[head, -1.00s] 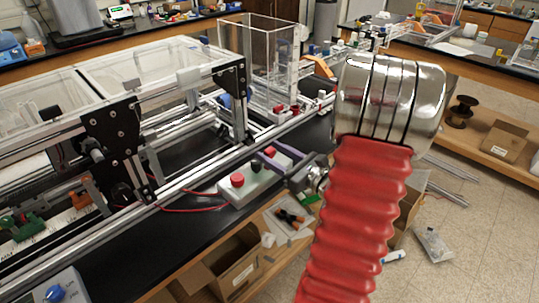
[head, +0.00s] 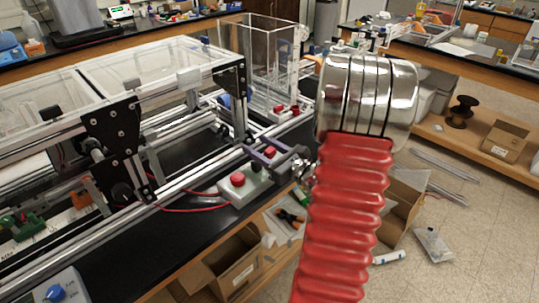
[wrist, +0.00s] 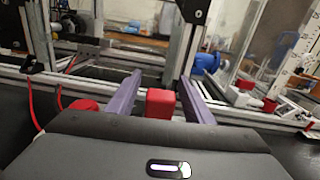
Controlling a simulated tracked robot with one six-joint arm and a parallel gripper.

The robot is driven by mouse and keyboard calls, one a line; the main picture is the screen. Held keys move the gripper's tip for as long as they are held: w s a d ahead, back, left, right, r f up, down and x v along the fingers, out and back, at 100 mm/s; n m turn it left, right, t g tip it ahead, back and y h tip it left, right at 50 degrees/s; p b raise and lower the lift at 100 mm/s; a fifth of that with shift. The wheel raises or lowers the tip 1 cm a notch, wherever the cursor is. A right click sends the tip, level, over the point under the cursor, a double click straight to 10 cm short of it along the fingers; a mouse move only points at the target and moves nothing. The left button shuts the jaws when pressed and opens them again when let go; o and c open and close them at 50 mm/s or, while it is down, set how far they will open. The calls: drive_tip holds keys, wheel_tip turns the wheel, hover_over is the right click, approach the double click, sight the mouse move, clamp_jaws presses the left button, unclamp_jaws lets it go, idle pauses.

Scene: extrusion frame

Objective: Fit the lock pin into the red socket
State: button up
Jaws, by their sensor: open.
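My gripper (head: 260,150) has two purple fingers and reaches left toward the front rail of the frame in the head view. In the wrist view my gripper (wrist: 161,82) is open, one finger on each side of a red block (wrist: 160,103). The block shows between the fingers with a gap on both sides. I take it for the red socket, but its opening does not show and I cannot be sure. I cannot make out the lock pin in either view. My red arm sleeve and metal wrist hide part of the right side in the head view.
A control box with a red button (head: 237,179) stands on the black bench just below my gripper, with a red cable beside it. The aluminium extrusion frame (head: 160,120) fills the left. A clear box (head: 262,65) stands behind. Cardboard boxes (head: 230,262) sit below the bench edge.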

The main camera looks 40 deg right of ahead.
drive_tip(key=shift+c, duration=0.5)
clamp_jaws()
idle(0.3)
drive_tip(key=shift+r, duration=0.1)
wheel_tip(320, 180, up, 10)
idle(0.6)
idle(0.5)
